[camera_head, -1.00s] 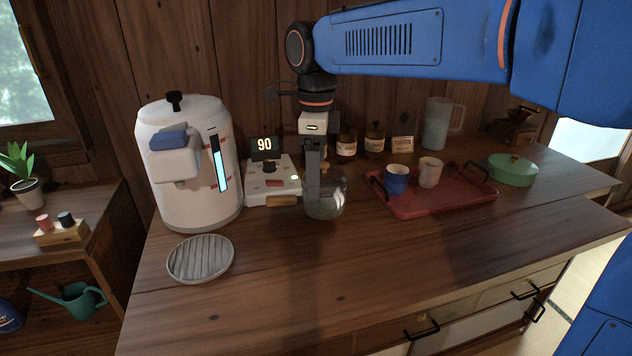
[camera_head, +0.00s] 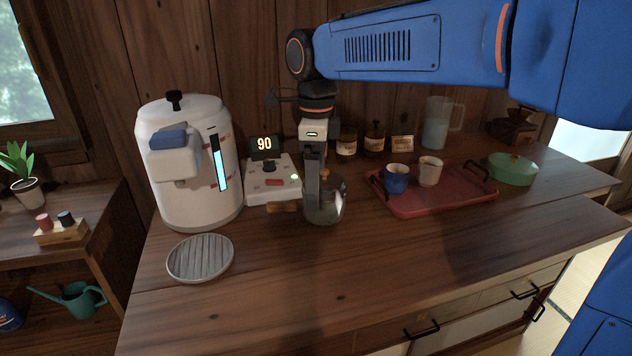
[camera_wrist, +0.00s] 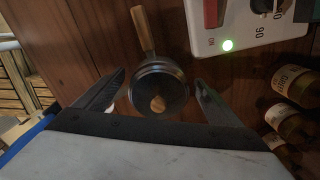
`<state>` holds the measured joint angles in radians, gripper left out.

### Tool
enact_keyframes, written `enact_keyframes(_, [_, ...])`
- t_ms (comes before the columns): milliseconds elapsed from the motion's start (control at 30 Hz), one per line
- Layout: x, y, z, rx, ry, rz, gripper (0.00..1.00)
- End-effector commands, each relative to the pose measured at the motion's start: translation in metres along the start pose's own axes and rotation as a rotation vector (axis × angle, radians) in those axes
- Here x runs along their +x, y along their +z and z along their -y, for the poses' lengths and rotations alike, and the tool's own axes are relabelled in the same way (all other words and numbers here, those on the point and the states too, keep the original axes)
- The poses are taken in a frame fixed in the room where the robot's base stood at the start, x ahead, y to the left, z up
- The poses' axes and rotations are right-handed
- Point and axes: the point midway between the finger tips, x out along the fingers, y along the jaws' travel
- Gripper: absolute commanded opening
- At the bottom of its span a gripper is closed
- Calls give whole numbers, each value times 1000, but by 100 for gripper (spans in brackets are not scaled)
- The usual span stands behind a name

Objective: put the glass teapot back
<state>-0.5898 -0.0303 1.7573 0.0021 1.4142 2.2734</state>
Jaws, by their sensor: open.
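The glass teapot (camera_head: 325,211) has a dark round lid, a small wooden knob and a straight wooden handle (camera_head: 283,207) pointing left. It appears upright on the wooden counter, just right of the white device with the dial (camera_head: 271,184). The wrist view shows the teapot (camera_wrist: 168,80) from above, with its handle toward the top. My gripper (camera_wrist: 160,80) is open, with one finger on each side of the pot. In the head view my gripper (camera_head: 315,185) comes down from above and partly hides the pot. I cannot tell whether a finger touches it.
A white dispenser (camera_head: 190,120) and a round slatted drip tray (camera_head: 200,259) are left. Jars (camera_head: 374,140) stand behind. A red tray (camera_head: 431,206) with a blue cup (camera_head: 396,179) and a pale cup (camera_head: 430,171) is right. The front counter is clear.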

Motion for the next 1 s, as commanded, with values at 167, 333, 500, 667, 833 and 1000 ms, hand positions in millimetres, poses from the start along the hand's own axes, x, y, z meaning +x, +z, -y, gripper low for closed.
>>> enact_keyframes(167, [-23, 0, 0, 0, -2, 2, 89])
enact_keyframes(333, [-57, 0, 0, 0, -2, 2, 89])
enact_keyframes(500, [-88, 0, 0, 0, -2, 2, 89])
enact_keyframes(667, [-108, 0, 0, 0, -2, 1, 89])
enact_keyframes(833, [-118, 0, 0, 0, -1, 1, 89])
enact_keyframes(1000, [-119, 0, 0, 0, 0, 0, 89])
